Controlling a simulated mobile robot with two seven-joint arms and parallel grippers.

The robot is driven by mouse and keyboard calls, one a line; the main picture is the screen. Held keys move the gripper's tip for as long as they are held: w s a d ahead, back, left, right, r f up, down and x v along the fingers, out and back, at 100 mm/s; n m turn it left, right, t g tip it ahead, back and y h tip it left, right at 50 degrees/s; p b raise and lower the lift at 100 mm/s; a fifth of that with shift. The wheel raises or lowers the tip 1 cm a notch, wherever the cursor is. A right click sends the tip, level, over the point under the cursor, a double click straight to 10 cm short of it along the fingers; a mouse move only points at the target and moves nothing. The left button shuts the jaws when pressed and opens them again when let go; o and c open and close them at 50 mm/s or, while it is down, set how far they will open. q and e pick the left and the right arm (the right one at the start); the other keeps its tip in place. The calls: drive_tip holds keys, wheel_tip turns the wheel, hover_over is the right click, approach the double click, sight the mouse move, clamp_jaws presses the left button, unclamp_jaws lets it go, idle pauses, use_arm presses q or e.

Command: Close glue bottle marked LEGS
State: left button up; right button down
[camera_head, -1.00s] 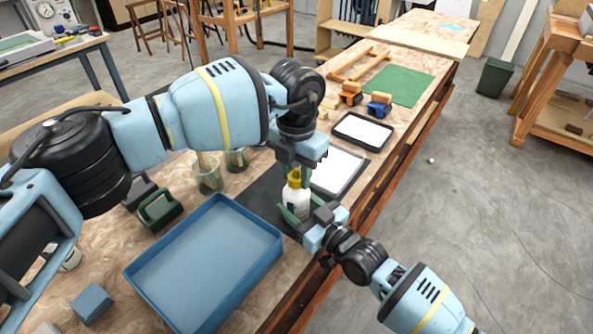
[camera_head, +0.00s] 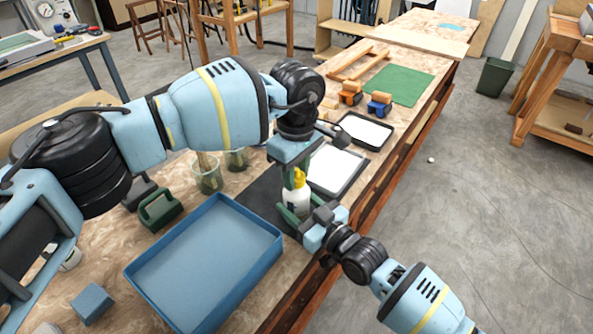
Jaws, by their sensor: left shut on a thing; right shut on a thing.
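The glue bottle (camera_head: 296,200) is white with a yellow cap (camera_head: 298,178) and stands upright on a dark mat (camera_head: 262,196) near the table's front edge. No LEGS marking can be read at this size. My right gripper (camera_head: 294,214) comes in from the lower right and is shut on the bottle's body. My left gripper (camera_head: 296,172) is above the bottle, pointing down, with its fingers shut on the yellow cap. The fingers hide part of the cap, so I cannot tell how far it is seated.
A blue tray (camera_head: 276,250) stands left of the bottle. A white-filled dark tray (camera_head: 357,177) lies just behind it, with another (camera_head: 364,131) farther back. Clear cups (camera_head: 208,176) and a green-handled block (camera_head: 160,207) stand to the left. Floor is free beyond the table's right edge.

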use_arm(q)
drive_tip(key=m, duration=1)
drive_tip(key=o, duration=1.1)
drive_tip(key=shift+r, duration=2.25)
drive_tip(key=shift+c, duration=0.4)
